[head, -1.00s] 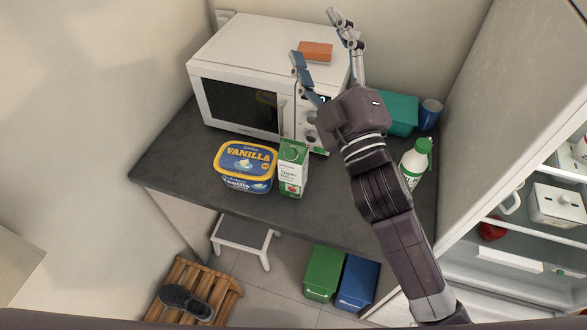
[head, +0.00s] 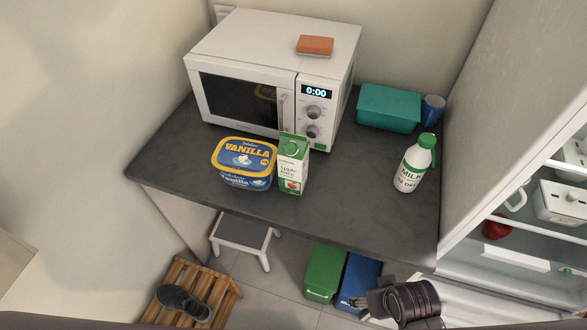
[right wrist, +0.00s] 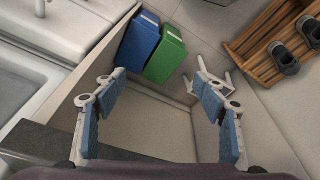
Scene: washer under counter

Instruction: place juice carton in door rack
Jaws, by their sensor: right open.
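The juice carton (head: 292,166), white and green with an apple picture, stands upright on the dark counter, against the right side of the vanilla tub and in front of the microwave. The open fridge (head: 530,235) is at the right edge of the head view; I cannot clearly make out its door rack. My right gripper (right wrist: 160,92) is open and empty in the right wrist view, pointing down past the counter edge. In the head view it is low at the bottom right, its fingers (head: 358,301) partly visible, well away from the carton. My left gripper is not in view.
The vanilla tub (head: 243,165), microwave (head: 240,98), milk bottle (head: 415,165), teal box (head: 389,108) and blue cup (head: 432,109) stand on the counter (head: 350,205). Its middle is clear. Green (head: 325,272) and blue (head: 358,280) bins and a stool (head: 243,233) are below.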

